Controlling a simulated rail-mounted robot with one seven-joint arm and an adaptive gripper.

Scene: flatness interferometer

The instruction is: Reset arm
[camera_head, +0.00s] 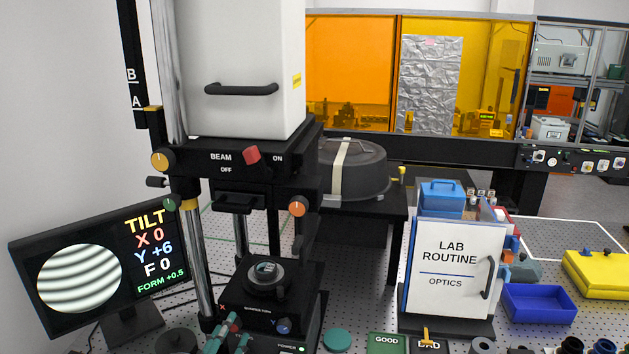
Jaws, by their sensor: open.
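What look like the two teal-tipped fingers of my gripper (228,332) reach in from the bottom edge, just in front of the left part of the black interferometer stage (262,300). The fingers are apart, with no held object visible between them. They overlap the stage's front near the red X mark, and I cannot tell if they touch it. The rest of my arm is out of frame. A blue Y knob (284,326) shows on the stage's right front.
The monitor (82,272) reads tilt X 0, Y +6, F 0 with curved fringes. The interferometer column (193,255) rises behind the stage. The GOOD tray (386,346), the routine board (448,262) and a blue bin (540,305) stand to the right.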

